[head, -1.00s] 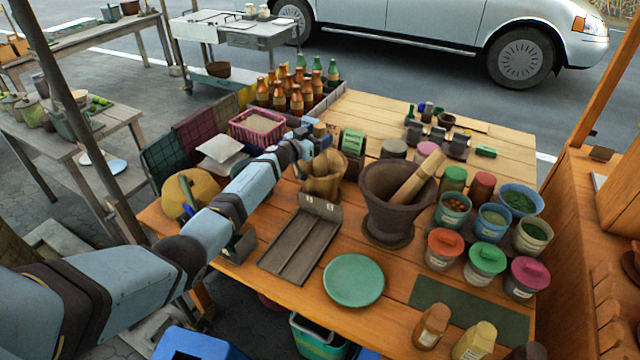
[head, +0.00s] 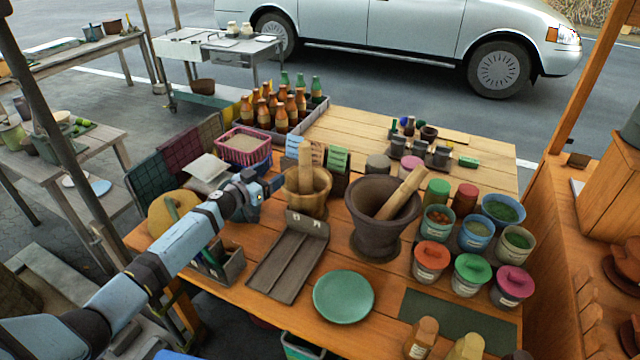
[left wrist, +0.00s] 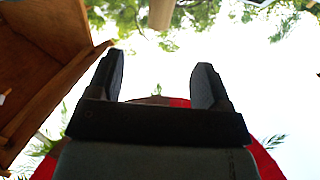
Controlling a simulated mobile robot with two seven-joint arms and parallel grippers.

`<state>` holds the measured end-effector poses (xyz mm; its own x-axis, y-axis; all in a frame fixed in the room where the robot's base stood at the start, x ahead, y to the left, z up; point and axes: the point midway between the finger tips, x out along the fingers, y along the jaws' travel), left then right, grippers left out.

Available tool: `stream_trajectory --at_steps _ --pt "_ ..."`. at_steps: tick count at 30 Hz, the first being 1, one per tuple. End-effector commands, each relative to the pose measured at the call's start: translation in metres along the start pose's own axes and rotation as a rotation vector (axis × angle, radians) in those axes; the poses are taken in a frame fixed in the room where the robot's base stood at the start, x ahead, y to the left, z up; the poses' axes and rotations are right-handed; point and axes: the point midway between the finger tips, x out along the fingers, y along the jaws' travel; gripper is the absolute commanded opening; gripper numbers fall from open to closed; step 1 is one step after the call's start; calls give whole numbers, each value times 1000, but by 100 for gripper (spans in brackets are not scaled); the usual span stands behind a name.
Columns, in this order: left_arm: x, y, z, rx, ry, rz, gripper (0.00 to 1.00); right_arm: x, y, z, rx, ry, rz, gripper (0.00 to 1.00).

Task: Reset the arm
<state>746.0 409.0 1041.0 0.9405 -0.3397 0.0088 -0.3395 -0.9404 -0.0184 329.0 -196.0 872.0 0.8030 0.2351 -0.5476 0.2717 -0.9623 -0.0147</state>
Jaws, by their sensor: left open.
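My left gripper (head: 268,188) is just left of the small wooden mortar (head: 312,203), above the table. In the left wrist view its two fingers (left wrist: 158,78) are spread, with nothing between them and bright sky and leaves beyond. A light wooden pestle (head: 305,160) stands upright in the small mortar. The large dark clay mortar (head: 375,232), with a pestle (head: 403,192) leaning in it to the right, stands farther right on the table. My right gripper is in neither view.
Near my left arm are a pink basket (head: 244,155), a grey divided tray (head: 287,268) and a small open box (head: 222,268). A green plate (head: 343,297) lies in front. Several lidded pots stand at the right; bottles (head: 281,118) stand behind.

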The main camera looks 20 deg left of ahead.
Motion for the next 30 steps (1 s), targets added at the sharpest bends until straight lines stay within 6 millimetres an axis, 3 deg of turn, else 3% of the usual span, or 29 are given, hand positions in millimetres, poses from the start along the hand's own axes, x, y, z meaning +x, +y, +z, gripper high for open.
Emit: stream_trajectory --at_steps 6,11,14,20,24,30 --pt "-5 6 2 -2 2 -17 73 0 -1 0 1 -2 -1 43" --pt "-28 42 15 -3 -10 -149 73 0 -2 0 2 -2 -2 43" --pt "-65 78 30 -16 -89 -300 73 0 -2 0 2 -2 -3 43" --pt "-173 152 57 -62 -455 -495 73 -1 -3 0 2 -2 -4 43" --pt "-246 199 62 -84 -737 -483 73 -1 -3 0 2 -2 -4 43" --pt "-312 243 54 -94 -981 -391 73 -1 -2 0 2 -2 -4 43"
